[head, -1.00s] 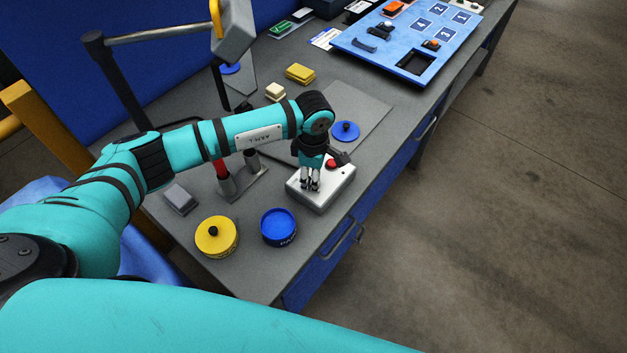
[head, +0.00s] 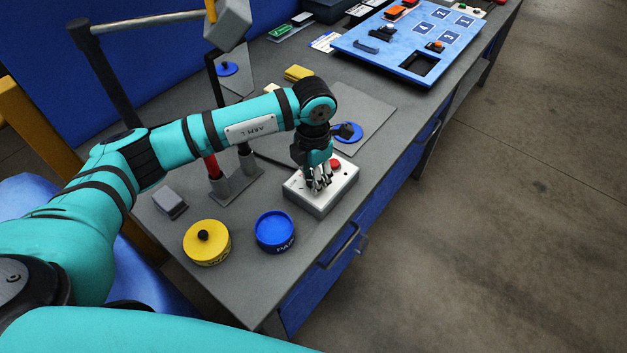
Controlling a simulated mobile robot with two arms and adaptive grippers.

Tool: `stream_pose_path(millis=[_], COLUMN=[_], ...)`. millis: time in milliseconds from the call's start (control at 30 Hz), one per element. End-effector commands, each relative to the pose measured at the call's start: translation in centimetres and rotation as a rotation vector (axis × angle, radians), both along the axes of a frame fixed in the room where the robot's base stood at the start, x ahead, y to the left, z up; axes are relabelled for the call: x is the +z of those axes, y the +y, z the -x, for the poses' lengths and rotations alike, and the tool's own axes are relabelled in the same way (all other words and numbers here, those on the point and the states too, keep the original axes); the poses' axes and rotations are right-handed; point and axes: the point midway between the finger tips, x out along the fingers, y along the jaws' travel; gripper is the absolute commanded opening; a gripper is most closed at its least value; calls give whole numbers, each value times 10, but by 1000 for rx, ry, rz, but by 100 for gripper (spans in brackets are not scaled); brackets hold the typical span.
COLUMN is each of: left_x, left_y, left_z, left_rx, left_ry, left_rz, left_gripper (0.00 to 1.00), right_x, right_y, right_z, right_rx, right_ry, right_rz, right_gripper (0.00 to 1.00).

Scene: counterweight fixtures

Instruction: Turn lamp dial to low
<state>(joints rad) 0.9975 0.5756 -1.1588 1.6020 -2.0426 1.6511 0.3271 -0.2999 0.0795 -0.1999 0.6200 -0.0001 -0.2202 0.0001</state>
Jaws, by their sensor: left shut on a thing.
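A white-grey control box (head: 322,199) with a red button (head: 335,164) stands near the front edge of the grey workbench. My left gripper (head: 319,186) points down over the left part of the box top, with its fingers at the surface. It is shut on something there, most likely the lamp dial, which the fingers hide. The dial's pointer and markings cannot be read. My right gripper is not in view.
A yellow lidded tin (head: 207,243) and an open blue tin (head: 274,231) stand left of the box. Behind are a two-tube holder (head: 236,187), a grey plate (head: 365,115) and a blue panel (head: 400,45).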

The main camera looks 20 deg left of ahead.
Motion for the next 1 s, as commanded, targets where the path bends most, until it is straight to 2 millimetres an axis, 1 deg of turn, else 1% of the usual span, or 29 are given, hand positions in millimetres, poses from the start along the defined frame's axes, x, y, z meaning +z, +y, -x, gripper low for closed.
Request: stream_pose_path(millis=[33,100,400,600,1000], left_x=[-2,-2,-1,0,0], left_y=[1,1,0,0,0], left_z=[0,0,0,0,0], left_rx=[35,81,212,244,249], left_ry=[0,-1,1,1,1], left_rz=[-1,-1,-1,-1,-1], left_gripper=[0,0,0,0,0], right_x=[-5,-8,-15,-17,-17], right_y=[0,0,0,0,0], right_z=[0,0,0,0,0], right_rx=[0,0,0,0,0], right_ry=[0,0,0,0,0], right_rz=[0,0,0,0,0], right_gripper=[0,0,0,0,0])
